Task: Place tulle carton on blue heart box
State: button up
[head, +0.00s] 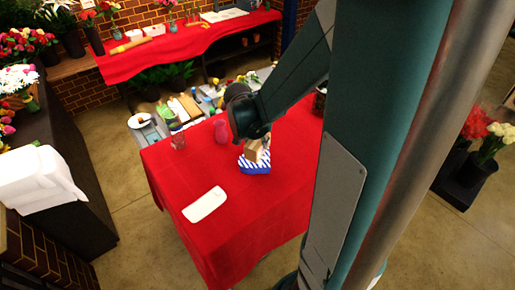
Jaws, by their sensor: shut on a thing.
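The tan tulle carton (253,149) is at the middle of the red-covered table, small in the head view. The blue heart box (256,168), with white stripes, lies on the table directly below and around the carton in the picture. My gripper (262,139) points down from above, shut on the carton at its upper part. The fingers are small and dark, and partly hidden by my wrist. The carton overlaps the top of the heart box; I cannot tell whether it touches it or hovers just above.
A white tray (205,204) lies at the front left of the red table (245,215). The front of the table is clear. My column hides the right side.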

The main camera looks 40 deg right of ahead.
jog(key=shift+f, duration=0.1)
jog(key=shift+f, duration=2)
jog(key=shift+f, duration=0.2)
jog(key=o, duration=1)
jog(key=shift+r, duration=0.25)
jog(key=shift+v, duration=5.95)
jog(key=shift+s+a, duration=0.1)
